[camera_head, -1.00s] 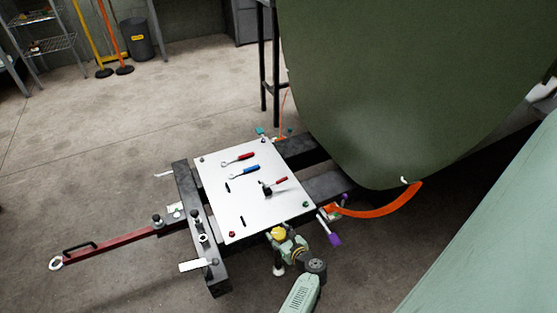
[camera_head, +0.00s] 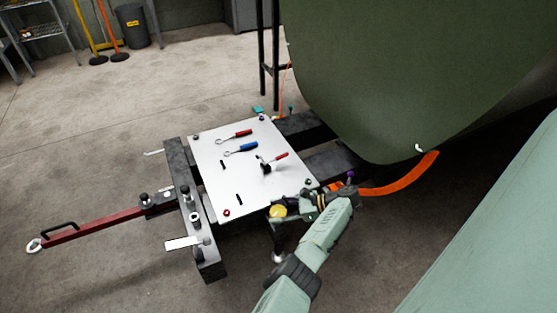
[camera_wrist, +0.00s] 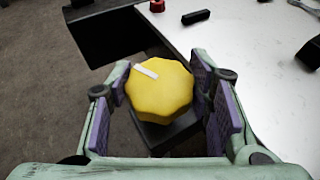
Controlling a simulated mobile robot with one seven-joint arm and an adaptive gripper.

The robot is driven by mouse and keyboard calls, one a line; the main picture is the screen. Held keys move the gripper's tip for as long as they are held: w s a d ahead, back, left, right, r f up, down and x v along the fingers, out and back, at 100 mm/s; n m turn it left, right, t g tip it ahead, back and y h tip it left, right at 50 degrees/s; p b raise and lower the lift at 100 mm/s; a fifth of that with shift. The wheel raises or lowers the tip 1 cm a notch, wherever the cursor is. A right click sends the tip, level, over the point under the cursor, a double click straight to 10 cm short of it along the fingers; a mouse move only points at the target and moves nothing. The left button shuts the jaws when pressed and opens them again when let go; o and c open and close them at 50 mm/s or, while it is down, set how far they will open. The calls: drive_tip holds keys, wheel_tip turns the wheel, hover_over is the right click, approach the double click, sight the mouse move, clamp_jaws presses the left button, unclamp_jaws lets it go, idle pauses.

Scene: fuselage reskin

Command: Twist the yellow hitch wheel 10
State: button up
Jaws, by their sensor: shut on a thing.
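The yellow hitch wheel (camera_wrist: 160,92) is a lobed knob with a white stripe on its upper left, in the middle of the wrist view. The left pad is near the rim; exact contact is partly hidden. In the head view my gripper (camera_head: 284,213) is around the wheel, partly hidden by my wrist. The wheel's underside is hidden.
The white plate (camera_head: 208,172) carries red- and blue-handled tools (camera_head: 241,148) and a black clamp-like piece. A red tow bar (camera_head: 95,222) extends left. An orange strap (camera_head: 400,183) lies right, under the large green fuselage panel (camera_head: 410,80). Open floor lies to the left.

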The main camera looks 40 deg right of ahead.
drive_tip(key=shift+w+d+n+g+y+b, duration=0.1)
drive_tip(key=shift+w+n+g+y+b, duration=0.1)
drive_tip(key=shift+n+g+y+b, duration=0.65)
drive_tip(key=n+b, duration=0.1)
drive_tip(key=n+g+b, duration=0.1)
drive_tip(key=b, duration=0.1)
drive_tip(key=shift+w+f+g+y, duration=0.1)
drive_tip(key=shift+f+g+y, duration=0.05)
drive_tip(key=shift+g+y, duration=0.15)
drive_tip(key=shift+n+g+b, duration=0.25)
drive_tip(key=shift+g+b, duration=0.1)
drive_tip(key=shift+b, duration=0.35)
drive_tip(key=shift+r+b, duration=0.25)
drive_tip(key=shift+b, duration=0.2)
drive_tip(key=o, duration=0.9)
drive_tip(key=shift+o, duration=1.2)
drive_tip(key=shift+s, duration=0.25)
drive_tip(key=shift+f+y, duration=0.1)
drive_tip(key=shift+y, duration=0.15)
drive_tip(key=shift+p, duration=0.3)
